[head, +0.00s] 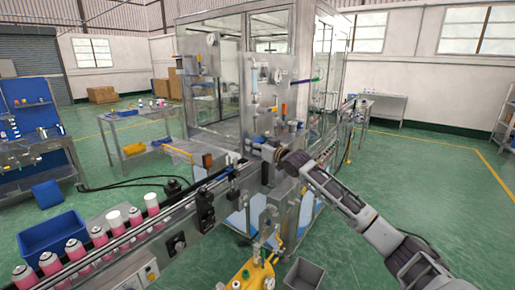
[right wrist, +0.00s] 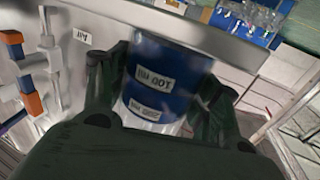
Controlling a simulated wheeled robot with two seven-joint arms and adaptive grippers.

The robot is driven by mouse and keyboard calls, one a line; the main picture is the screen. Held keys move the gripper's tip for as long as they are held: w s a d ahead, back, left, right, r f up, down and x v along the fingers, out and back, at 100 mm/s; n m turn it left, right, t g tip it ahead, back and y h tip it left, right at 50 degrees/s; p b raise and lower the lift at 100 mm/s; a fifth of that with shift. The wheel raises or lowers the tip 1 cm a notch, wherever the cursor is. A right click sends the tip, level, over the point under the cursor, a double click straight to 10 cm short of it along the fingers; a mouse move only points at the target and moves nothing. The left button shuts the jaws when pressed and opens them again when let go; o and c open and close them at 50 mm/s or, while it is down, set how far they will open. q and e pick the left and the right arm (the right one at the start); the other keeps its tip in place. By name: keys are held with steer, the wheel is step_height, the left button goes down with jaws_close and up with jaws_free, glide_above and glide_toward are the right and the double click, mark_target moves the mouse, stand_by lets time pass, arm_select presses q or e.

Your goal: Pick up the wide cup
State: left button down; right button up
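The wide cup (right wrist: 165,75) is a blue cylinder with two pale labels, in the middle of the right wrist view. My right gripper (right wrist: 162,88) has one dark finger on each side of it, and both fingers appear to press against its sides. The cup's lower end is pale and blurred, partly hidden by the gripper body. In the head view, my right gripper (head: 268,153) is at the front of the machine, where the cup cannot be made out clearly. My left gripper is not in view.
The crimping machine (head: 277,90) stands directly around the gripper. A conveyor (head: 150,245) carries several pink cans at the lower left, near a blue bin (head: 52,235). Orange-tipped fittings (right wrist: 30,103) are left of the cup. A grey bin (head: 304,274) sits below.

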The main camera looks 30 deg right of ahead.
steer(key=c, duration=0.6)
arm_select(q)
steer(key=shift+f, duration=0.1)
arm_select(e)
steer(key=shift+o, duration=0.2)
steer(key=shift+r, duration=0.15)
